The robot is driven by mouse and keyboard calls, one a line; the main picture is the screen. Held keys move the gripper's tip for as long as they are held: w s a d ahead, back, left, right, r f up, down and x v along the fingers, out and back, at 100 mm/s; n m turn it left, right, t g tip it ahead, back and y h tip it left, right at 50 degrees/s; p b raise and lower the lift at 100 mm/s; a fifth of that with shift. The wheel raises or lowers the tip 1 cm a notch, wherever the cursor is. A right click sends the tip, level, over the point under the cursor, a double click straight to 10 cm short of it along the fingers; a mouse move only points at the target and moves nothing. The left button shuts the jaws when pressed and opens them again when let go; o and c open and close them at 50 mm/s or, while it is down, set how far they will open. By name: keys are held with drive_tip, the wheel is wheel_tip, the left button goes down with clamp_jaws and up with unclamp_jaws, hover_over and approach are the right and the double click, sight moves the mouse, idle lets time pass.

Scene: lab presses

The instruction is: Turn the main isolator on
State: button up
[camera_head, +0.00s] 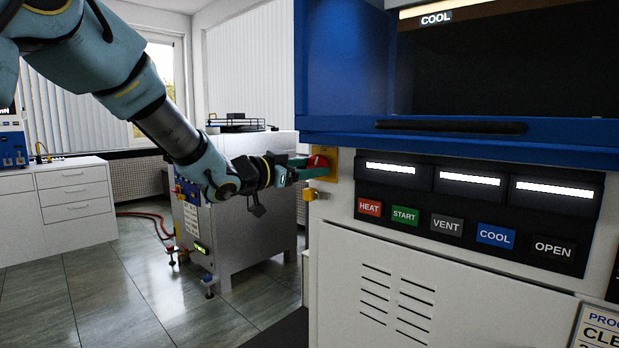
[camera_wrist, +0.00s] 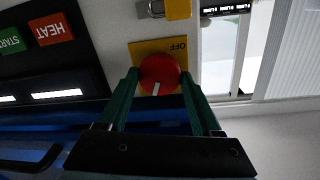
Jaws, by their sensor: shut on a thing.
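The main isolator is a round red knob (camera_head: 318,161) on a yellow plate (camera_head: 333,164) at the left edge of the press front. In the wrist view the red knob (camera_wrist: 159,70) sits between my green fingers, with a white mark on its lower edge. The yellow plate (camera_wrist: 143,48) shows the word OFF, upside down at its upper right. My gripper (camera_head: 306,168) reaches the knob from the left; in the wrist view my gripper (camera_wrist: 160,76) has a finger on each side of the knob and is shut on it. An ON label is not visible.
A yellow padlock (camera_wrist: 178,9) hangs beside the plate; it also shows below the knob (camera_head: 311,194). A button row with HEAT (camera_head: 369,208) and START is to the right. A blue door with a dark handle (camera_head: 450,127) is above. A grey machine (camera_head: 240,230) stands behind my arm.

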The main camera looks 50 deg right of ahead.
drive_tip(key=shift+s+f+m+t+b, duration=0.1)
drive_tip(key=shift+m+t+b, duration=0.2)
drive_tip(key=shift+m+b, duration=2.65)
drive_tip(key=shift+m+t+b, duration=0.3)
drive_tip(key=shift+m+b, duration=2.3)
drive_tip(key=shift+m, duration=0.65)
drive_tip(key=o, duration=1.4)
drive_tip(key=shift+r, duration=0.2)
